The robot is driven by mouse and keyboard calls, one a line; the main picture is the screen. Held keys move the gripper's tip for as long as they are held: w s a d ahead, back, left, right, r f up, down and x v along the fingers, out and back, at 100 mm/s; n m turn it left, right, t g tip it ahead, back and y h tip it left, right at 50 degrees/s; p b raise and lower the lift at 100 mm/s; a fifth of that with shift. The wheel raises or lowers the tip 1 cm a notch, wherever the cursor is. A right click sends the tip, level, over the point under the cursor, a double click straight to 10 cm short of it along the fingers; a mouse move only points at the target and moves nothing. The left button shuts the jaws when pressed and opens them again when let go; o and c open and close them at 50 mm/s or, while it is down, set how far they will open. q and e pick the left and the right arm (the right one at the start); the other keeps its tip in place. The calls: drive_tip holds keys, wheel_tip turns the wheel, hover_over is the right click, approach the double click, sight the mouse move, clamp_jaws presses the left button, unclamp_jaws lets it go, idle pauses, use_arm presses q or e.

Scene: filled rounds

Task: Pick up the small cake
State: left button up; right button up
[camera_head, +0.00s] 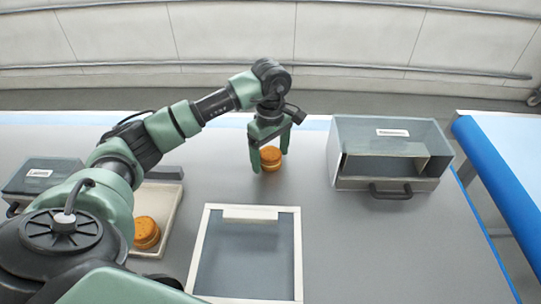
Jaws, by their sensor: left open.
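A small round orange-brown cake (270,158) stands on the grey table (330,225) near its far side. My left gripper (270,163) reaches down over it, open, with one finger on each side of the cake. I cannot tell whether the fingers touch it. A second, similar round cake (146,231) sits on a pale tray (165,208) at the left, partly hidden by my left arm. My right gripper does not show.
A grey glass-sided box (388,184) with a dark handle stands right of the gripper. A white-framed panel (297,255) lies at the front middle. A dark box (40,178) is at the left. A blue-edged table (505,170) stands at the far right.

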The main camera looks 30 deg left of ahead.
use_arm(q)
drive_tip(key=c, duration=0.9)
drive_tip(key=shift+r, duration=0.1)
drive_tip(key=shift+c, duration=0.2)
